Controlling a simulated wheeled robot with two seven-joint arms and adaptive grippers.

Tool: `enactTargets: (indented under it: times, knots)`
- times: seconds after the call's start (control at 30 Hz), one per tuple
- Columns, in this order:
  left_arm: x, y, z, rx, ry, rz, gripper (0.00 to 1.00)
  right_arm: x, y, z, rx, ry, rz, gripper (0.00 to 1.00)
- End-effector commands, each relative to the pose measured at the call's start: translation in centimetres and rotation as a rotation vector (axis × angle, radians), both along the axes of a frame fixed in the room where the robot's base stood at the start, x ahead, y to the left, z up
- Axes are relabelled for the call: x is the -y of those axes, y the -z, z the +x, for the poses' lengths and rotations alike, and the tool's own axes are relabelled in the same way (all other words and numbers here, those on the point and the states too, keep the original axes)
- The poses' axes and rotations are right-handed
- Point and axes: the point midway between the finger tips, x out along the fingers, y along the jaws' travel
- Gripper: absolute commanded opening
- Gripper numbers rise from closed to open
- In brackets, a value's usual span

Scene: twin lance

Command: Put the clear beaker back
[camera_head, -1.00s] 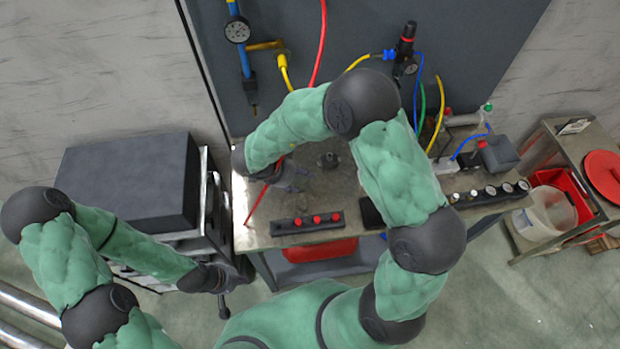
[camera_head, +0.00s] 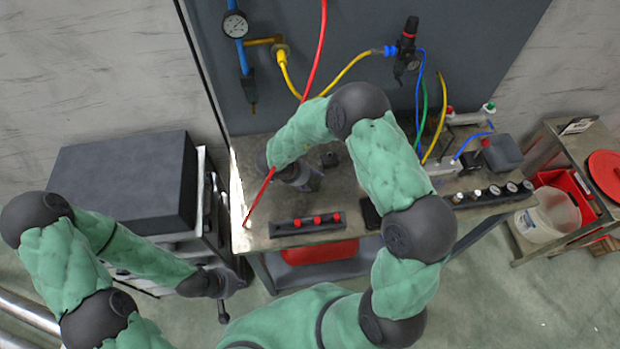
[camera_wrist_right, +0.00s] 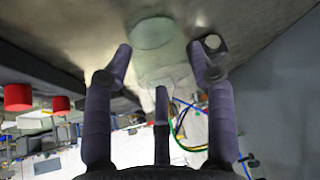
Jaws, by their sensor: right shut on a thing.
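My right gripper (camera_head: 308,182) is low over the left part of the metal bench (camera_head: 352,185), behind the rack with red-topped pieces. In the right wrist view its dark fingers (camera_wrist_right: 162,80) are closed around a faint, see-through body, which I take to be the clear beaker (camera_wrist_right: 152,33). Its pale green round end shows just beyond the fingertips, against the bench surface. Whether it touches the bench I cannot tell. In the head view the beaker cannot be made out. My left gripper (camera_head: 232,296) is empty, fingers spread, in front of the grey cabinet.
A black rack with red knobs (camera_head: 307,222) lies at the bench's front edge. A small dark fitting (camera_head: 330,159) stands behind my right gripper. A red line (camera_head: 262,196) slants down left of it. A rack of gauges (camera_head: 490,193) sits at the right end.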

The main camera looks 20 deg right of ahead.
Motion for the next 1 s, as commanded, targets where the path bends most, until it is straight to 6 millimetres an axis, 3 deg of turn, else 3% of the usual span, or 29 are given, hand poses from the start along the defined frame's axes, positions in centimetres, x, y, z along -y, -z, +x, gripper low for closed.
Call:
enactTargets:
  times: [0.23,0.27,0.33,0.77,1.0]
  knots:
    - [0.0,-0.2,0.0,0.0,0.0,0.0,0.0,0.0,0.1,0.0,-0.001,0.0,0.0,0.24]
    - [0.0,-0.2,0.0,0.0,0.0,0.0,0.0,0.0,0.1,0.0,-0.001,-0.001,0.0,0.59]
    - [0.0,-0.1,0.0,0.0,0.0,0.0,0.0,0.0,0.1,0.0,0.0,0.0,0.0,0.79]
    - [0.0,-0.1,0.0,0.0,0.0,0.0,0.0,0.0,-0.2,0.0,0.001,0.001,0.0,0.8]
    - [0.0,-1.0,0.0,0.0,0.0,0.0,0.0,-1.9,-3.4,-0.2,0.004,-0.003,0.001,0.8]
